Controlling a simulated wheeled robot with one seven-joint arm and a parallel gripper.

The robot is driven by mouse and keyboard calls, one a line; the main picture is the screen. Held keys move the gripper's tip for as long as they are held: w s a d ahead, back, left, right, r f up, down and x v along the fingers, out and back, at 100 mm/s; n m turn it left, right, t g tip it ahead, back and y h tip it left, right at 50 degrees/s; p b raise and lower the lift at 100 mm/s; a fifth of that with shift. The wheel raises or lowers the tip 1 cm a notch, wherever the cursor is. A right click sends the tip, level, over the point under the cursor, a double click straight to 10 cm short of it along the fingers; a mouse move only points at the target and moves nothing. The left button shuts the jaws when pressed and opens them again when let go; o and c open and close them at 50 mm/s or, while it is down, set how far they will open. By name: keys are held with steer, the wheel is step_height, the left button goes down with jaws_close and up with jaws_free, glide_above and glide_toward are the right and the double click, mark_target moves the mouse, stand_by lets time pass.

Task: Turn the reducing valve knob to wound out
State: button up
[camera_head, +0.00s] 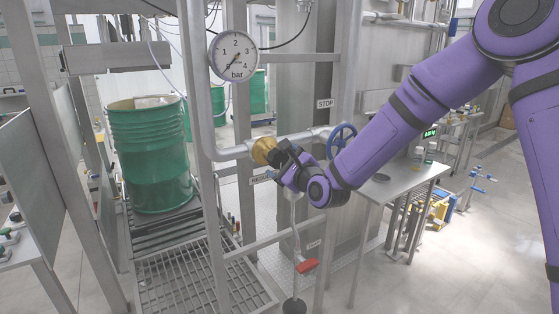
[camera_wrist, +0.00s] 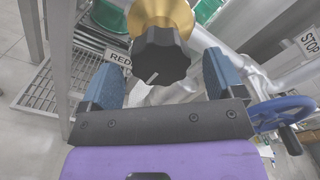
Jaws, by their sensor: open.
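The reducing valve knob (camera_wrist: 160,58) is black and lobed, with a white pointer line on its face that points to the lower left in the wrist view. It sits on a brass valve body (camera_wrist: 165,14), which also shows in the head view (camera_head: 263,151) on the grey pipe. My gripper (camera_wrist: 160,82) is open, with one blue finger on each side of the knob and visible gaps between. I cannot tell how deep the knob lies between the fingers. In the head view my gripper (camera_head: 282,160) hides most of the knob. The gauge (camera_head: 233,55) has its needle toward the lower left.
A blue handwheel (camera_head: 341,138) is right of the valve, close to my wrist. A red-handled lever (camera_head: 306,265) hangs below. A green drum (camera_head: 152,155) stands on rollers at left. Frame posts surround the pipe. A steel table (camera_head: 394,178) is at right, with open floor beyond.

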steer(key=shift+x, duration=1.1)
steer(key=c, duration=0.9)
